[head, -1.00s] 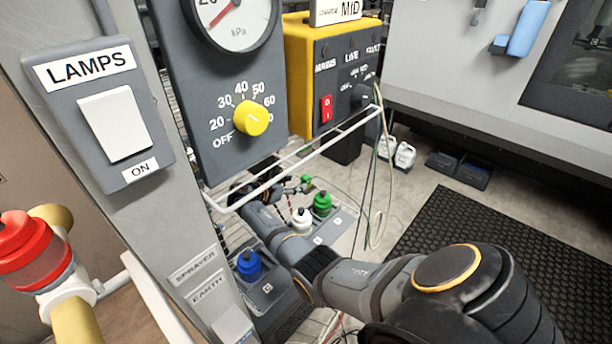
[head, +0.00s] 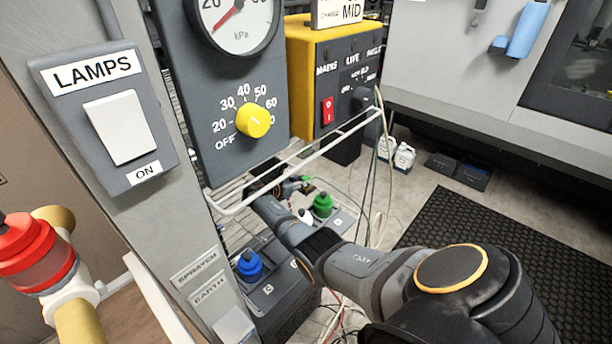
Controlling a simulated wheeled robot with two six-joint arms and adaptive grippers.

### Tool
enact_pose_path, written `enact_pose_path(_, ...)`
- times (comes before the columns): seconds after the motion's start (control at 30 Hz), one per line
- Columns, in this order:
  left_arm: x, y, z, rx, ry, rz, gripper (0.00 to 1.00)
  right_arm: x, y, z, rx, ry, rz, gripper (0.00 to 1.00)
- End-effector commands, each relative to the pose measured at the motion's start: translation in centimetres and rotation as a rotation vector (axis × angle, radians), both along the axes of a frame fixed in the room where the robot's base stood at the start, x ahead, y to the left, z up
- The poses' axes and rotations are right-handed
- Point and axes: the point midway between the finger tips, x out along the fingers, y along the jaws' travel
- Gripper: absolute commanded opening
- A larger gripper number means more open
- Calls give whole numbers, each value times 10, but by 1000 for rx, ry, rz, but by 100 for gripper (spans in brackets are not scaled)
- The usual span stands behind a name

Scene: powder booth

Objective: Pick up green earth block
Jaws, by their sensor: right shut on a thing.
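The green earth block (head: 304,181) is a small green piece below the wire shelf, partly hidden by my right arm and the shelf. My right gripper (head: 291,187) is shut on it, with the fingers small and partly covered by the wrist and shelf wires. My right arm reaches in from the lower right. My left gripper is not in view.
The white wire shelf (head: 330,145) overhangs the gripper. Hanging cables (head: 378,190) are to the right. A grey post with the lamps switch (head: 118,128) stands left.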

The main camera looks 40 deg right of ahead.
Motion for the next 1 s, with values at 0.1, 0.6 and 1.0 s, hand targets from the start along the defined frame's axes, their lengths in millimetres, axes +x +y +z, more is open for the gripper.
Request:
enact_pose_path(0.1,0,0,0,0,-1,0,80,0,0,0,0,0,0,3)
enact_pose_path(0.6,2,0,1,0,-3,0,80,-1,0,35,-1,-7,0,2)
enact_pose_path(1.0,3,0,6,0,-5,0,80,-76,32,101,0,0,1,2)
